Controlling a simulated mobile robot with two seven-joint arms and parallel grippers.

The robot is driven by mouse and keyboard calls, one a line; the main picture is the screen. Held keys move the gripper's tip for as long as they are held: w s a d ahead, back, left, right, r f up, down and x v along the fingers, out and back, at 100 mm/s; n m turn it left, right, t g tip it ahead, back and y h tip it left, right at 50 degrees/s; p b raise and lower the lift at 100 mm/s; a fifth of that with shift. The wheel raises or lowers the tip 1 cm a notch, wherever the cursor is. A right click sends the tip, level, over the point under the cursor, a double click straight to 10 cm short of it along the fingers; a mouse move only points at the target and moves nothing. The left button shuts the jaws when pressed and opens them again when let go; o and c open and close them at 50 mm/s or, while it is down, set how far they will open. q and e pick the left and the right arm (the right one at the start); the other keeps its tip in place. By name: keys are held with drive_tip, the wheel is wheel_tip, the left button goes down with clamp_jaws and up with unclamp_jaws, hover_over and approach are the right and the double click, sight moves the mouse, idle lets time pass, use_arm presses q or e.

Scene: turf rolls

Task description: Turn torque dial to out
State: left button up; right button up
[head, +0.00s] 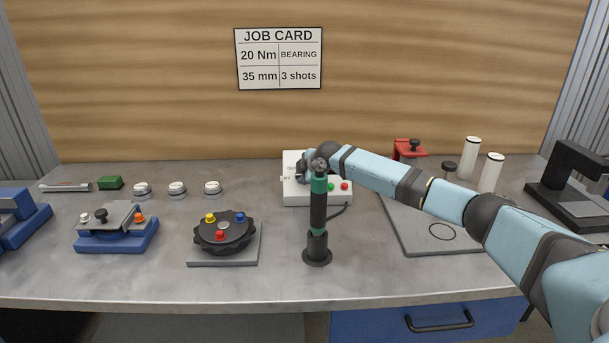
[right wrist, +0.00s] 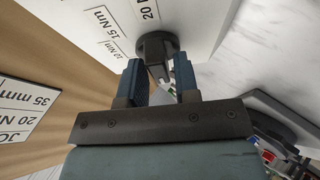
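The white control box (head: 316,196) stands at the back middle of the bench, with a green and a red button on its front. In the right wrist view, the torque dial (right wrist: 156,44) is a dark round knob on a white panel marked 10, 15 and 20 Nm. My right gripper (right wrist: 160,70) is open and close to the dial, its two fingers apart with a small grey piece between them. I cannot tell whether they touch it. In the head view, my right gripper (head: 306,167) covers the box's upper part and hides the dial. My left gripper is out of view.
A green-and-black driver (head: 318,203) stands upright in front of the box, with a cable behind. A black rotary fixture (head: 224,234) is to its left and a grey plate (head: 437,238) to the right. The front bench strip is clear. A job card (head: 279,58) reads 20 Nm.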

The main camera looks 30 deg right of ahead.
clamp_jaws()
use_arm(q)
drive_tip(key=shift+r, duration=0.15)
use_arm(e)
drive_tip(key=shift+m+p, duration=0.8)
drive_tip(key=shift+p, duration=0.05)
drive_tip(key=shift+a+m+t+h+p, duration=0.1)
drive_tip(key=shift+m+t+h+p, duration=0.6)
drive_tip(key=shift+m, duration=0.5)
drive_tip(key=shift+m+p, duration=0.6)
drive_tip(key=shift+m, duration=0.6)
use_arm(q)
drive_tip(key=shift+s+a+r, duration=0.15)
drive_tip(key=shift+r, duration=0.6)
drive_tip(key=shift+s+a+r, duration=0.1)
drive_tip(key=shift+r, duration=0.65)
use_arm(e)
drive_tip(key=shift+f+m+t+h, duration=0.1)
drive_tip(key=shift+m+t+h, duration=0.35)
drive_tip(key=shift+m, duration=0.85)
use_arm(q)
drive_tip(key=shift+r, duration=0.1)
use_arm(e)
drive_tip(key=shift+o, duration=1.7)
unclamp_jaws()
